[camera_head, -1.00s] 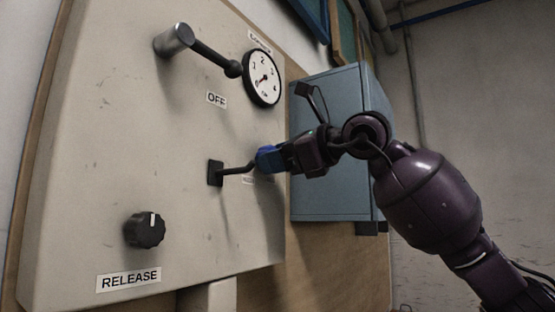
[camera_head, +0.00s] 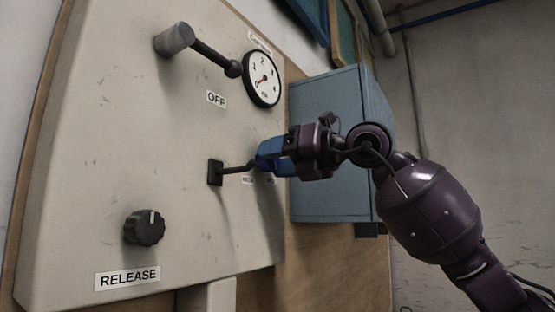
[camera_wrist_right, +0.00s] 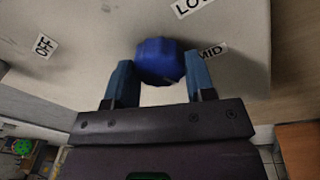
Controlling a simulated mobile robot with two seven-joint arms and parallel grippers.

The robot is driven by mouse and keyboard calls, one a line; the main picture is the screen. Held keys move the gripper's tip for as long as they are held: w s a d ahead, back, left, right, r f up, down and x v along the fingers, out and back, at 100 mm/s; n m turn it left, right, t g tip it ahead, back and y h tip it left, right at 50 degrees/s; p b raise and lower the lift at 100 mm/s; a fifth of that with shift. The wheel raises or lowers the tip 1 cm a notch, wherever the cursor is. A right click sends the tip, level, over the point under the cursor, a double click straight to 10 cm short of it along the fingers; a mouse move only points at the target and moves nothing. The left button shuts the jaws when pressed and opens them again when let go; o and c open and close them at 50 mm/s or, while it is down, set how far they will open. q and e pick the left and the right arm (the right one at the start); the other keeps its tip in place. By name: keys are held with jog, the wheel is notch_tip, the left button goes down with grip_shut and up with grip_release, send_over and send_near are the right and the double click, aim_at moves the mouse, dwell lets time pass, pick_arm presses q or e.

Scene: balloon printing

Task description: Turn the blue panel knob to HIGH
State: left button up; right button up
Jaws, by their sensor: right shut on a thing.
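The blue knob (camera_wrist_right: 158,62) shows in the right wrist view between the two blue fingers of my right gripper (camera_wrist_right: 160,72), which is shut on it. In the head view my right gripper (camera_head: 266,156) reaches the panel's right part from the right. Its fingers largely hide the knob there. In the wrist view the labels OFF (camera_wrist_right: 44,46), LOW (camera_wrist_right: 192,5) and MID (camera_wrist_right: 211,52) are on the panel around the knob. I cannot see a HIGH label. My left gripper is not in view.
The pale panel (camera_head: 110,120) carries a grey-ended lever (camera_head: 174,40), a round gauge (camera_head: 262,79), a black knob (camera_head: 144,228) above RELEASE (camera_head: 127,278), and a black bent handle (camera_head: 216,172) beside my gripper. A blue-grey box (camera_head: 325,95) stands behind my right wrist.

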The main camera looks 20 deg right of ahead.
jog(key=m, duration=0.2)
jog(key=shift+f+m, duration=0.15)
jog(key=shift+m, duration=0.25)
jog(key=m, duration=0.2)
jog(key=shift+a+m+y, duration=0.1)
jog(key=shift+m+y, duration=0.2)
jog(key=shift+m+t, duration=0.4)
jog(key=shift+m, duration=1.8)
jog(key=o, duration=0.9)
